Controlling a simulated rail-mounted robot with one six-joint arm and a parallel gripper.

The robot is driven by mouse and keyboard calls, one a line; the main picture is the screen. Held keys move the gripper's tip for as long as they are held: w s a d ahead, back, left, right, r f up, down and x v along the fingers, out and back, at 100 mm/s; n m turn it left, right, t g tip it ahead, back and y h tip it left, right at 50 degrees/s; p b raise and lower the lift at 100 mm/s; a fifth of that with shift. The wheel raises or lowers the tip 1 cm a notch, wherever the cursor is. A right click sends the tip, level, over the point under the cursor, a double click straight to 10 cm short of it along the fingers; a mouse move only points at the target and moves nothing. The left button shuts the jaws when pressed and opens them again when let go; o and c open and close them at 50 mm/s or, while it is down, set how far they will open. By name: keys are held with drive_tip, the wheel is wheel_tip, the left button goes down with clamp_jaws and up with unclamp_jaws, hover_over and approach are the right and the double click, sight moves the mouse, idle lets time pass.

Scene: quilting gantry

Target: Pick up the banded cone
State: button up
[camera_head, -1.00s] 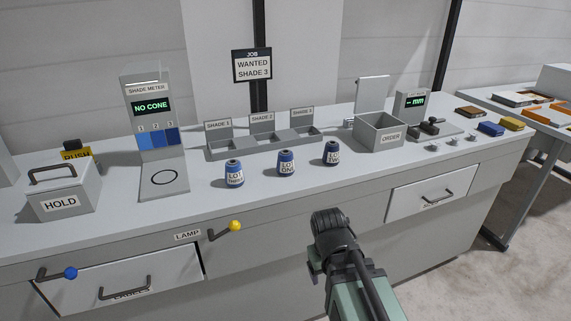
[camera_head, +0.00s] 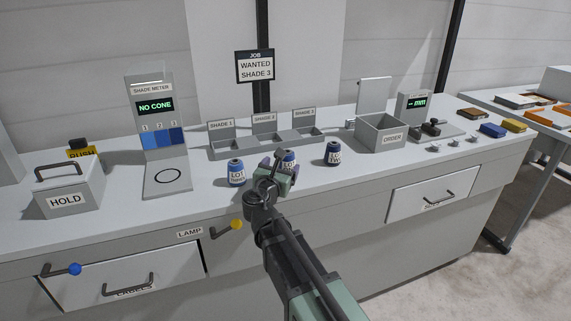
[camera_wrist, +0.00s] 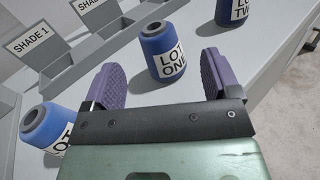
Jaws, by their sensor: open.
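Three blue cones with dark tops and white label bands stand upright on the bench; I cannot tell which one the task calls banded. The left cone (camera_head: 236,173) also shows in the wrist view (camera_wrist: 40,122). The LOT ONE cone (camera_head: 289,157) is partly hidden by my gripper (camera_head: 277,169). The LOT TWO cone (camera_head: 333,154) stands to the right. In the wrist view my gripper (camera_wrist: 159,76) is open and empty, its purple pads on either side of the LOT ONE cone (camera_wrist: 164,52), which appears just beyond them.
A shade rack (camera_head: 225,152) with three compartments stands behind the cones. A shade meter (camera_head: 150,88) reading NO CONE, with a ringed plate (camera_head: 160,188), and a HOLD box (camera_head: 65,203) are left. An ORDER bin (camera_head: 384,143) is right. A sign (camera_head: 255,67) says WANTED SHADE 3.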

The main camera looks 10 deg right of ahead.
sight(285, 159)
drive_tip(key=x, duration=0.7)
drive_tip(key=shift+w+d, duration=0.1)
drive_tip(key=shift+w, duration=0.1)
drive_tip(key=shift+s, duration=0.1)
drive_tip(key=c, duration=1.1)
drive_tip(key=shift+o, duration=0.2)
drive_tip(key=shift+r, duration=0.1)
